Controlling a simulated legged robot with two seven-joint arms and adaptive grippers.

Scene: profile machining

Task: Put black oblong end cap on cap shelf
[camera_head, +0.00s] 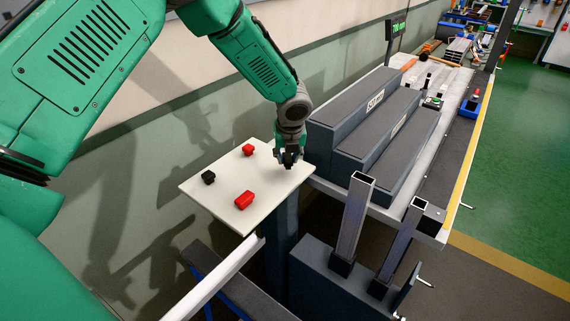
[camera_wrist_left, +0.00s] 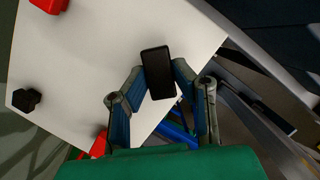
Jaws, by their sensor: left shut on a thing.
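The black oblong end cap (camera_wrist_left: 157,72) sits between the fingertips of my left gripper (camera_wrist_left: 157,75) in the left wrist view, and the gripper is shut on it. In the head view my left gripper (camera_head: 289,158) points down at the right edge of the white cap shelf (camera_head: 215,193); the held cap is hard to make out there. The shelf also shows behind the cap in the wrist view (camera_wrist_left: 95,60). I cannot tell whether the cap touches the shelf. My right gripper is not in view.
The shelf holds a small black cap (camera_head: 208,177), a red cap (camera_head: 248,149) and a red oblong cap (camera_head: 244,200). A dark stepped block (camera_head: 375,125) stands close to the right of my gripper. Two upright metal profiles (camera_head: 352,217) (camera_head: 400,243) stand in front.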

